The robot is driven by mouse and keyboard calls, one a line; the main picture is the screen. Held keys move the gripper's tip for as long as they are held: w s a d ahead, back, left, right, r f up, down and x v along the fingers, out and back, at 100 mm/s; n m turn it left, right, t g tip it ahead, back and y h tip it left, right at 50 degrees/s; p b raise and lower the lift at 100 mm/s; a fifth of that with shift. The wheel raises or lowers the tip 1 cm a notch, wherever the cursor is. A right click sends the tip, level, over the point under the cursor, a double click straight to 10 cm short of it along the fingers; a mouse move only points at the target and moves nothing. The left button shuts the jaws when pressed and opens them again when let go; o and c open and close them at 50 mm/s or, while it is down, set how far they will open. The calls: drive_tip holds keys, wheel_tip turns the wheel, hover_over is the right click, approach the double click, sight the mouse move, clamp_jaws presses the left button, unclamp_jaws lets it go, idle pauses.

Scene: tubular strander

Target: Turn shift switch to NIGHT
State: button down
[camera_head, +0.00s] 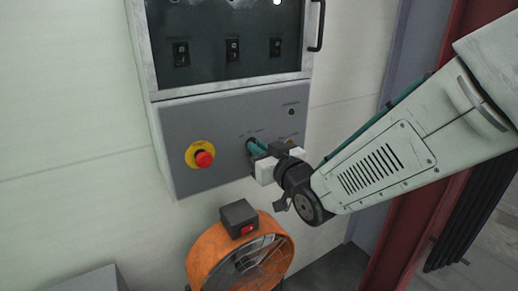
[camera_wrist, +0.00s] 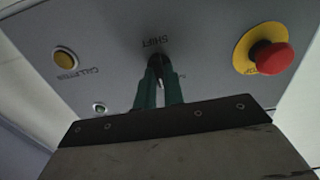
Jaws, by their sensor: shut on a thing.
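The shift switch (camera_wrist: 158,66) is a small dark knob on the grey control panel (camera_head: 180,120), under the word SHIFT in the wrist view, which shows the panel upside down. In the head view it is mostly hidden at the fingertips. My gripper (camera_head: 254,147) reaches the panel from the right. Its green fingers also show in the wrist view (camera_wrist: 159,85), shut on the switch knob. The knob's pointer and exact angle are hidden, and the small position labels are too small to read.
A red emergency stop (camera_head: 204,159) on a yellow ring sits left of the switch. A yellow button (camera_wrist: 65,60) and a small indicator (camera_head: 291,112) are on the other side. A glass-fronted cabinet (camera_head: 200,45) is above. An orange fan (camera_head: 207,262) stands below.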

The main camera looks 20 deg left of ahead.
drive_tip(key=shift+w+d+m, duration=0.1)
drive_tip(key=shift+m, duration=4.5)
drive_tip(key=c, duration=1.5)
unclamp_jaws()
drive_tip(key=v, duration=0.8)
